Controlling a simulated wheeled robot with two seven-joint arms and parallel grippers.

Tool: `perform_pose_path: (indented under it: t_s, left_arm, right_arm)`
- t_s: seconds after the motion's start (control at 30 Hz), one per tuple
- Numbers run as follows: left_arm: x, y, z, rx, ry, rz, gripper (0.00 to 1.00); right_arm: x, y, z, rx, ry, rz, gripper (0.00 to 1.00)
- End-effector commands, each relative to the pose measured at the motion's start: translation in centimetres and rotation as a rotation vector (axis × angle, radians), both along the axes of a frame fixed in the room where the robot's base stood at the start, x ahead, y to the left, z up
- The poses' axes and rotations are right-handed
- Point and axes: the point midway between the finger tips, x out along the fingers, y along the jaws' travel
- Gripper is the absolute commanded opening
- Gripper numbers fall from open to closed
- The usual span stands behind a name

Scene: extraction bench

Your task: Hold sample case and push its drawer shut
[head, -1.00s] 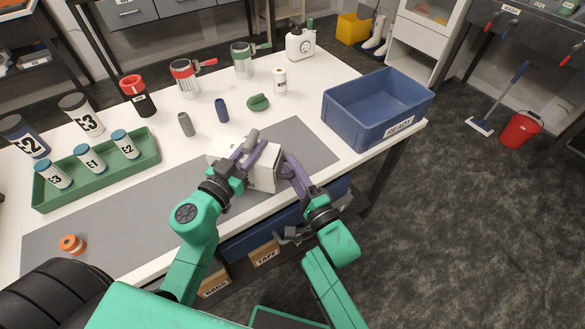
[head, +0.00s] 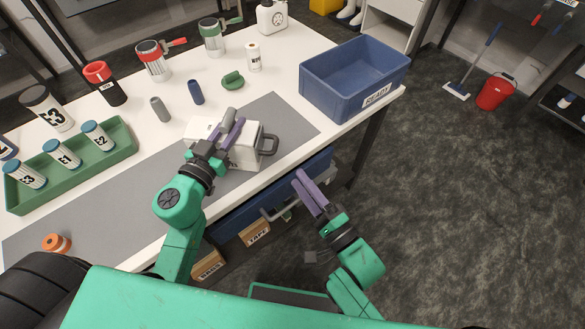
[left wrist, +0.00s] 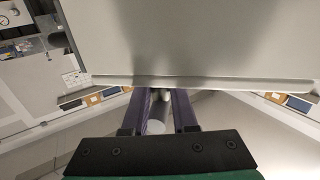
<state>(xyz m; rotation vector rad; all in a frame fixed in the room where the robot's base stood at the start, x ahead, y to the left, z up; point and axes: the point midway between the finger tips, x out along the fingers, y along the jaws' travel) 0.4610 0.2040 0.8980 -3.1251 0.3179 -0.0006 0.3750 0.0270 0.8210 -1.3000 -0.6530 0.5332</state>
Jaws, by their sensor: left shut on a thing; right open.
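The white sample case (head: 243,152) stands on the grey mat. A dark loop handle (head: 269,146) is at its right end, close to the case body; I see no clear drawer gap there from this angle. My left gripper (head: 231,127) is over the case top, shut on its grey round grip (head: 228,116). In the left wrist view the grip (left wrist: 157,116) shows between the fingers, beneath the pale case face (left wrist: 190,45). My right gripper (head: 308,190) is open and empty, right of the case and apart from it, out past the table's front edge.
The blue READY crate (head: 335,100) stands at the table's right end. A green tray (head: 118,155) with labelled jars is at left. A grey cylinder (head: 160,109), a blue one (head: 195,92) and a green object (head: 232,80) stand behind the case. An orange spool (head: 56,243) is front left.

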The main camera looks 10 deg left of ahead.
Motion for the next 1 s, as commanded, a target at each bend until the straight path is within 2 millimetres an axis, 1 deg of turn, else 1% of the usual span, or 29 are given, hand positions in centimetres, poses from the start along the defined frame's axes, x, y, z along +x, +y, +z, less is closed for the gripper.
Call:
perform_pose_path:
  t_s: [0.27,0.3,0.37,0.4,0.67,0.77,0.87,1.0]
  left_arm:
    - [0.0,0.0,-0.1,0.0,0.002,0.0,0.0]
    - [0.0,0.0,-0.1,0.0,0.002,0.0,0.3]
    - [0.0,0.0,-0.1,0.0,0.001,0.0,0.53]
    - [0.0,0.0,-0.1,0.0,0.001,0.0,0.61]
    - [0.0,0.0,0.0,0.0,0.0,0.0,0.61]
    - [-0.6,0.1,-0.1,-0.002,0.004,0.0,0.61]
    - [-2.2,0.4,-0.2,-0.005,0.006,0.002,0.61]
    - [-5.9,1.3,-0.2,-0.004,0.008,0.005,0.61]
  right_arm:
    - [0.0,0.0,0.0,0.001,-0.001,0.0,0.47]
    - [0.0,0.0,0.0,0.001,-0.001,0.0,0.47]
    - [0.0,0.0,0.0,0.0,0.0,0.0,0.47]
    - [0.0,0.0,0.0,0.0,0.0,0.0,0.47]
    - [0.0,0.0,0.0,0.0,0.0,0.0,0.47]
    - [0.0,0.0,0.0,0.0,0.0,0.0,0.47]
    - [0.0,0.0,0.0,0.0,0.0,0.0,0.47]
    - [0.0,0.0,0.0,0.0,0.0,0.0,0.47]
